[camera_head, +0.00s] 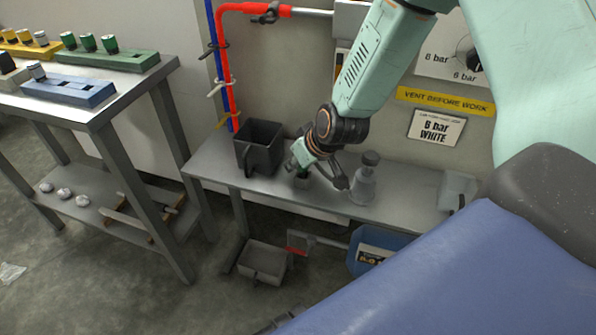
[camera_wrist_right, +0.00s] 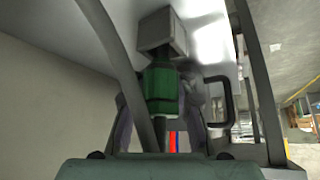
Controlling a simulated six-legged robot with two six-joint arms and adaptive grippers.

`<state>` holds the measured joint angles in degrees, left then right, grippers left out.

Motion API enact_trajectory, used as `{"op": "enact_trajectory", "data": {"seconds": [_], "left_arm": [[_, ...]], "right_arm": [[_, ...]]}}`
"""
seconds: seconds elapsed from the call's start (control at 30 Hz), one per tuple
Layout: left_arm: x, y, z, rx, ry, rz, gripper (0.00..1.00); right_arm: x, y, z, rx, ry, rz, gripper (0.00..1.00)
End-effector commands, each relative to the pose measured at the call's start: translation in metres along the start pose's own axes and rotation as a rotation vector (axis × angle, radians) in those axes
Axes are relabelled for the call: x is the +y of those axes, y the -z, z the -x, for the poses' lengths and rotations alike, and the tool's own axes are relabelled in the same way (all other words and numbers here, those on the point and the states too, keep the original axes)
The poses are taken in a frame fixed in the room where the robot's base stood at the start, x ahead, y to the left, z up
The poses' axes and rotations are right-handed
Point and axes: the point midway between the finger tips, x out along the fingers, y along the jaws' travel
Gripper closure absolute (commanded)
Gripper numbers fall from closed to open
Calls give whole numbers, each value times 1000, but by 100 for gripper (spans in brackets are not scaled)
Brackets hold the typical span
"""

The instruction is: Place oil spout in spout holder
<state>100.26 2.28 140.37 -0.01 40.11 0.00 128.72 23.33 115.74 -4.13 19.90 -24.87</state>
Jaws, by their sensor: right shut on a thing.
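My right gripper (camera_head: 322,172) reaches down over the metal side bench. It is shut on a green cylindrical piece with a grey block-shaped end, which I take for the oil spout (camera_wrist_right: 158,95). In the head view the piece is small, dark and partly hidden by the gripper. On the left table, a green holder (camera_head: 135,62) carries several green-and-dark spouts in a row, with bare room at its right. A blue holder (camera_head: 75,92) carries a grey-topped piece. No label shows which one is the spout holder. My left gripper is not in view.
A dark open bin (camera_head: 262,155) stands left of the gripper, and a grey bottle-like container (camera_head: 364,187) stands close on its right. A red pipe (camera_head: 222,60) runs down the wall. Floor separates the left table (camera_head: 140,88) from the bench (camera_head: 215,165).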

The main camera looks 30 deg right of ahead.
Motion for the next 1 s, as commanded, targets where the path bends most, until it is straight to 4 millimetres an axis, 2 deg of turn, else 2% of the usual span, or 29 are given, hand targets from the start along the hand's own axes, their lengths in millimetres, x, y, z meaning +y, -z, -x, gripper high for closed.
{"op": "enact_trajectory", "data": {"seconds": [0.03, 0.2, 0.23, 0.57, 0.87, 1.0], "left_arm": [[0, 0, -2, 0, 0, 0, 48], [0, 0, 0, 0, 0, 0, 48], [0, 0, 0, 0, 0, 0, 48], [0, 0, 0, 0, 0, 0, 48], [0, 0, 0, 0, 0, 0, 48], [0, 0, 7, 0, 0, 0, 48]], "right_arm": [[-2, -10, -4, -21, 6, -3, 100], [-3, -13, -2, -30, 10, -4, 100], [-4, -14, -2, -32, 10, -4, 81], [-3, -15, -2, -33, 10, -7, 53], [-3, -15, -2, -33, 10, -9, 53], [-3, -14, 7, -33, 11, -10, 53]]}}
